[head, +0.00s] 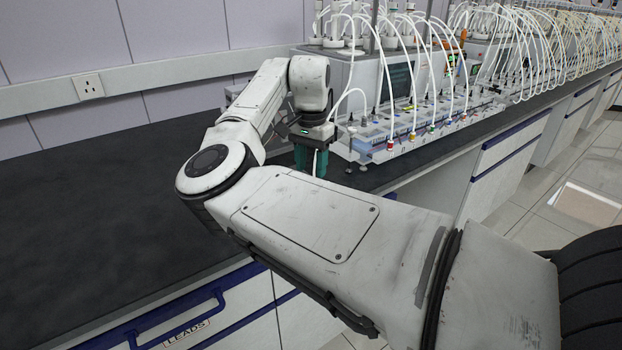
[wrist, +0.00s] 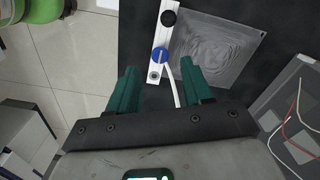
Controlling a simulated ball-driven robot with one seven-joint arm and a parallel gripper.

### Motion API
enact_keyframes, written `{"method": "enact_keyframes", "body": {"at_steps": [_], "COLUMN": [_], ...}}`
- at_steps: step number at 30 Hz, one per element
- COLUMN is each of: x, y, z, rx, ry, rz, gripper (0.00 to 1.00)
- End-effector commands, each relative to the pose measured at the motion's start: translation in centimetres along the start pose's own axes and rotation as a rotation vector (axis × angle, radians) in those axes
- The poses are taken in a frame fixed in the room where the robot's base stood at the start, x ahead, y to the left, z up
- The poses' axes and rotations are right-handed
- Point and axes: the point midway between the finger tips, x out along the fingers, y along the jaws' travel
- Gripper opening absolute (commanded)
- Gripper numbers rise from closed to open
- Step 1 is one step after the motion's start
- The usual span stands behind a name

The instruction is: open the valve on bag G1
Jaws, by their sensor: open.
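In the wrist view, a flat clear bag (wrist: 218,48) with a rippled surface lies on the dark bench. Along its left side runs a white strip (wrist: 157,66) carrying a blue knob (wrist: 160,55) and a black knob (wrist: 168,18). A white tube (wrist: 172,88) runs from near the blue knob down between my fingers. My gripper (wrist: 161,69) is open, with its green fingers to either side of the strip's lower end and the blue knob just beyond the tips. No G1 label is readable. In the head view, my gripper (head: 311,163) points down near the bench edge; the bag is hidden.
In the head view, a reactor unit (head: 345,75) with many white tubes stands behind and right of my gripper. The bench (head: 90,220) is clear at left. In the wrist view, a clear bin (wrist: 290,115) with red and white wires is at right.

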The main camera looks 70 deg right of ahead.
Motion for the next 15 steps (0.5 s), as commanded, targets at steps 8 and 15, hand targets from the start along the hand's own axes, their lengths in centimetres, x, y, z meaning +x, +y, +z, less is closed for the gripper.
{"method": "enact_keyframes", "body": {"at_steps": [8, 15], "x": [3.5, 4.1], "y": [0.0, 0.0], "z": [0.0, 0.0], "rx": [-0.001, -0.001], "ry": [0.000, 0.001], "rz": [0.000, 0.000], "gripper": [0.50, 0.50]}}
